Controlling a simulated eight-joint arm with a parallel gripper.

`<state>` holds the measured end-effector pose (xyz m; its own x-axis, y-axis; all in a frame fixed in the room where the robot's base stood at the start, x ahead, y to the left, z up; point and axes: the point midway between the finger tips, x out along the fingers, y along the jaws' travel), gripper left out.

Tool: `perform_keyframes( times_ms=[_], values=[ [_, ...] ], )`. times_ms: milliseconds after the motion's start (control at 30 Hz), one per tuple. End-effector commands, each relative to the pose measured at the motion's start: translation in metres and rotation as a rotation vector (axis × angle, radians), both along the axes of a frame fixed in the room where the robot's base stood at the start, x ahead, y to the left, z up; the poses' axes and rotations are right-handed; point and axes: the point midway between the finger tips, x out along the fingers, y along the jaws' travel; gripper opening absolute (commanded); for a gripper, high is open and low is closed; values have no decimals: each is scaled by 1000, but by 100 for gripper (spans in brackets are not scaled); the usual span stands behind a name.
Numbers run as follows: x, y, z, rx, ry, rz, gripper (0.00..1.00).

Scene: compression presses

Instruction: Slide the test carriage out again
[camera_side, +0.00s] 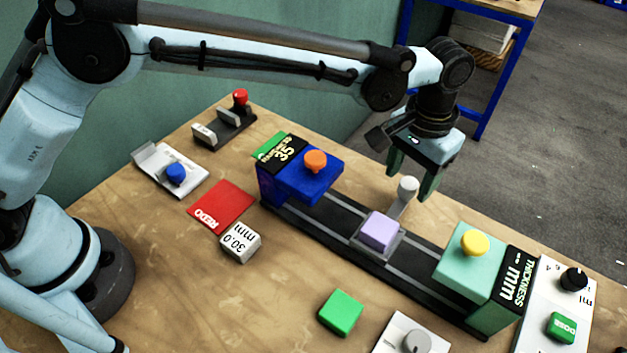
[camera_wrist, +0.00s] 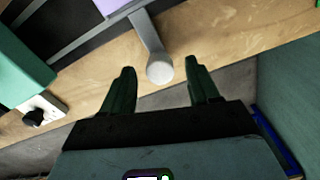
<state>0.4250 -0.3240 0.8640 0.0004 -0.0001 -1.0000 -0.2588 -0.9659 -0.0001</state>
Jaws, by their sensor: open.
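The test carriage (camera_side: 362,243) is a small grey sled on the dark rail (camera_side: 330,222), standing between the blue and mint presses. A lavender block (camera_side: 380,230) sits on it, and a grey arm with a round pale knob (camera_side: 408,187) sticks out on its far side. My gripper (camera_side: 411,186) is open, pointing down at the knob. In the wrist view the knob (camera_wrist: 160,69) shows between the two fingertips (camera_wrist: 160,66), with a gap on each side. I cannot tell whether the fingertips reach its height. The carriage is mostly out of the wrist view.
The blue press (camera_side: 300,186) with an orange knob stands at the rail's left end, the mint press (camera_side: 466,271) with a yellow knob at its right end. A 30.0 mm block (camera_side: 240,243), a red REDO pad (camera_side: 221,206) and a green block (camera_side: 341,312) lie nearer.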

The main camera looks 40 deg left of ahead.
Motion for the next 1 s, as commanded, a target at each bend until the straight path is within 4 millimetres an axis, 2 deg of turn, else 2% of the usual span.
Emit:
perform_keyframes(
  times_ms=[300, 500, 700, 1000],
  values=[
    [0, 0, 64, 0, -1, 0, 60],
    [0, 0, 92, 0, -1, 0, 60],
    [0, 0, 104, 0, -1, 0, 60],
    [0, 0, 105, 0, -1, 0, 60]
  ],
)
